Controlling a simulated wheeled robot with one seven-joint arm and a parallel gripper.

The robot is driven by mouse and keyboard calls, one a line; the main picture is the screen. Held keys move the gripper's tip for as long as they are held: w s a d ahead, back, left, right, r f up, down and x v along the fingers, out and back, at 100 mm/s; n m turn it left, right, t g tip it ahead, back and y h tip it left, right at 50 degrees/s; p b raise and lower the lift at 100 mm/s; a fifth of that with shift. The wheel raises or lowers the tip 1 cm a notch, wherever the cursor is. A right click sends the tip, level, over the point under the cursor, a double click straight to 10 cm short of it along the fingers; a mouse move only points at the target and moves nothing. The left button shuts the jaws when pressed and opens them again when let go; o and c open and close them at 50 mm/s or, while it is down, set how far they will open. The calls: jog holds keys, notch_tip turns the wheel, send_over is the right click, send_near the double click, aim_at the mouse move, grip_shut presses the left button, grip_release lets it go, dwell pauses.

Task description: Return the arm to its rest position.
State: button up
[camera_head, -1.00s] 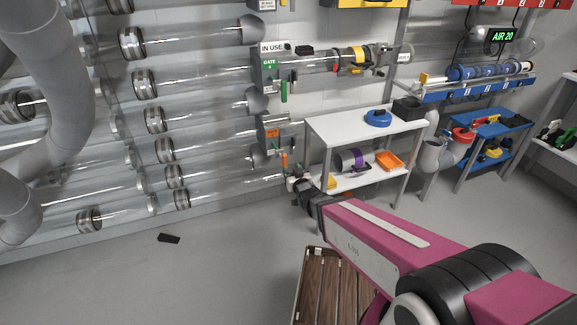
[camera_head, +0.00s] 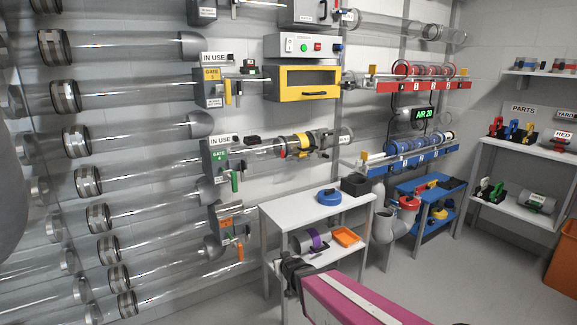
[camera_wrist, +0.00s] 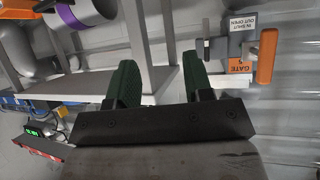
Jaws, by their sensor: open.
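My arm (camera_head: 345,302) is magenta and reaches up from the bottom of the head view toward the white two-shelf cart. My gripper (camera_wrist: 155,85) shows in the wrist view as two dark green fingers spread wide apart, with nothing between them. In the head view, the dark wrist end (camera_head: 292,270) is in front of the cart's left side, and the fingers cannot be made out there. In the wrist view, a cart leg and shelf lie beyond the fingers, and an orange gate unit (camera_wrist: 240,66) is to the right of them.
The white cart (camera_head: 290,214) holds a blue ring (camera_head: 329,197), a dark box and an orange tray (camera_head: 347,236). Gate units and clear tubes line the wall at left. A blue cart (camera_head: 428,187) and parts shelves (camera_head: 520,160) stand at right.

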jog(key=s+d+m+g+h, duration=0.1)
jog(key=s+d+g, duration=0.2)
jog(key=d, duration=0.4)
jog(key=s+d+r+m+g+h, duration=0.1)
jog(key=s+d+g, duration=0.3)
jog(key=d, duration=0.3)
jog(key=s+d+m+g+h, duration=0.1)
jog(key=s+d+g, duration=0.3)
jog(key=d, duration=0.3)
jog(key=shift+s+d+r+m+h, duration=0.3)
jog(key=shift+s+d+m, duration=0.1)
jog(key=shift+s, duration=0.1)
dwell(0.4)
